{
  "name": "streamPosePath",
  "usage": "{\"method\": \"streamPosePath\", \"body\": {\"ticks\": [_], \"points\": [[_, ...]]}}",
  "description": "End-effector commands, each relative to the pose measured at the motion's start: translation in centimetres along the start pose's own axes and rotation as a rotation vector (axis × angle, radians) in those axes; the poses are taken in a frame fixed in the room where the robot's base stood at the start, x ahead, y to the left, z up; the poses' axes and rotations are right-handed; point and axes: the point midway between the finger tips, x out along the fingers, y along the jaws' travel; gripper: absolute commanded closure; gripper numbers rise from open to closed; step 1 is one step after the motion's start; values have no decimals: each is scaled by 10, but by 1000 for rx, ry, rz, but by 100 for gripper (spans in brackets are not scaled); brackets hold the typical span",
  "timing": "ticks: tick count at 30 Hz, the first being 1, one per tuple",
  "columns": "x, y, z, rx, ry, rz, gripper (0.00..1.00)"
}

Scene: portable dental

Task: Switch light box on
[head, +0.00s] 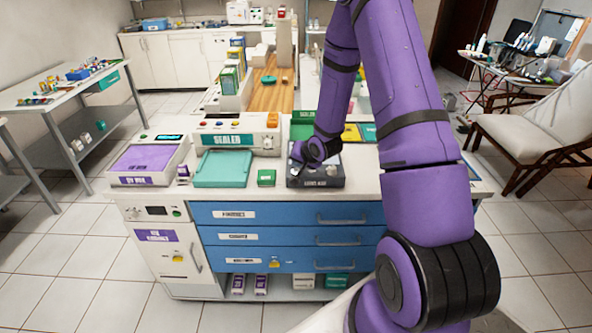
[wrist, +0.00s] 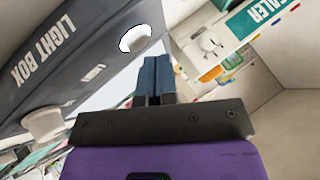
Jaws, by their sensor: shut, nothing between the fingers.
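The light box (head: 318,183) is a dark grey box on the blue-drawer cabinet, with its name on the front face. In the wrist view its grey body (wrist: 50,60) fills the upper left. A round part with a bright white rim (wrist: 134,38) shows on it close to the fingers, and a pale round knob (wrist: 45,123) shows lower left. My gripper (head: 297,153) is over the light box's left part in the head view. Its blue fingers (wrist: 153,80) are together and empty. I cannot tell whether they touch the box. My wrist hides part of the top.
The sealer (head: 234,140) stands behind a teal tray (head: 223,168) to the left. A small green box (head: 267,177) is just left of the light box. A purple-topped device (head: 147,160) sits at the far left. Several coloured items stand behind.

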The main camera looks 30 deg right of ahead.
Motion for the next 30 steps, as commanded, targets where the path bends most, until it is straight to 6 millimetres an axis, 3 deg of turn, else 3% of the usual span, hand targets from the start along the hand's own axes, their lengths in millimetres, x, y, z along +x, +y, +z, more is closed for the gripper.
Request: {"method": "streamPosePath", "body": {"ticks": [8, 30], "points": [[-2, -1, -1, 0, 0, 0, 100], [-41, -30, -30, 1, 0, 1, 100]]}}
